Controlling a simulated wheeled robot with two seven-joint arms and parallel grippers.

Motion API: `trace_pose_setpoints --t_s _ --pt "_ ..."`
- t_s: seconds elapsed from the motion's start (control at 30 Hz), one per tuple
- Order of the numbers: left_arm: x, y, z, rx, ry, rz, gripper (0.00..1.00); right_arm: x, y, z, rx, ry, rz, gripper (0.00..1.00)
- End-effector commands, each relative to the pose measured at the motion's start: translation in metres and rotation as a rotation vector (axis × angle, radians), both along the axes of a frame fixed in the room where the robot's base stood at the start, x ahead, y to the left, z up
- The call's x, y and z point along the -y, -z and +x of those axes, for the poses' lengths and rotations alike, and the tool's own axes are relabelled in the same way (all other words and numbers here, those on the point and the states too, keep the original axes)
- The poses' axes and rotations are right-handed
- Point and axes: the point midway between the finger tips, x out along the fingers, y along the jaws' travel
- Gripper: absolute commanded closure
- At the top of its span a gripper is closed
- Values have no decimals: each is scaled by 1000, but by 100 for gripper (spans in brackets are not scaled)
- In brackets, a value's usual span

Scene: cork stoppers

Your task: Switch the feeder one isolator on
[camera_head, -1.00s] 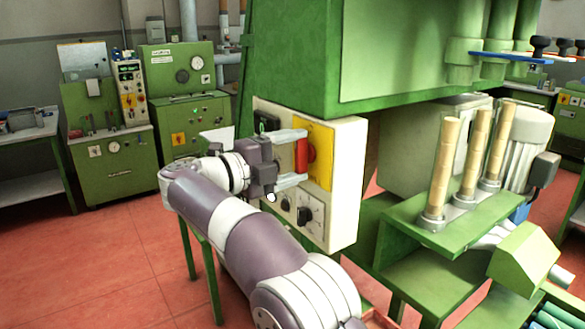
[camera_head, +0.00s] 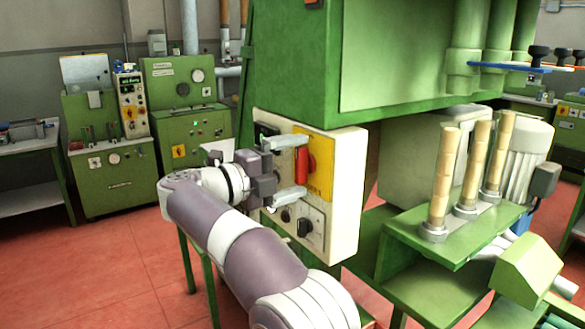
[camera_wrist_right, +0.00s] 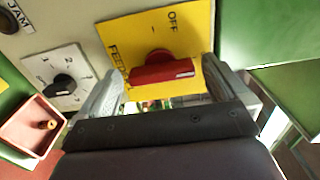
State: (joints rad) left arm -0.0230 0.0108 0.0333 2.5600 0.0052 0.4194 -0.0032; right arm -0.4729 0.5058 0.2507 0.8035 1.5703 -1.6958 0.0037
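The isolator is a red handle (camera_head: 302,165) on a yellow plate (camera_head: 322,165), on the cream control box under the green machine. The handle stands upright in the head view. In the right wrist view the red handle (camera_wrist_right: 162,72) lies crosswise on the yellow plate (camera_wrist_right: 190,35), which bears "OFF" and a partly hidden "FEED..." label. My right gripper (camera_head: 298,168) is open at the box face. One finger is above the handle and one below it, with gaps visible at both handle ends. The wrist view shows the right gripper's fingers (camera_wrist_right: 162,85) either side of the handle. My left gripper is out of view.
Below the isolator is a black rotary knob (camera_head: 305,227) on a white plate, also in the wrist view (camera_wrist_right: 63,83). The green machine body (camera_head: 290,60) overhangs the box. A green stand with cork columns (camera_head: 443,180) is at right. Red floor is free at left.

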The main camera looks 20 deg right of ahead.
Motion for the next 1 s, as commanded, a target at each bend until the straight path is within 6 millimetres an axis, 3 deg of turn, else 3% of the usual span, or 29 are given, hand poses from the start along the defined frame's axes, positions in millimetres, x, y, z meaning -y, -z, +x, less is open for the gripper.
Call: trace_pose_setpoints --t_s 0.17,0.4,0.6,1.0 --pt "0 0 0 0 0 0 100 -17 -1 -5 1 -4 0 0" --pt "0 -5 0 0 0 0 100 -78 -1 -28 0 -5 1 0" --pt "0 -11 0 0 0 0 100 -113 -1 -40 -1 -2 -1 0" --pt "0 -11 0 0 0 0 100 -120 0 -42 2 -8 0 0"
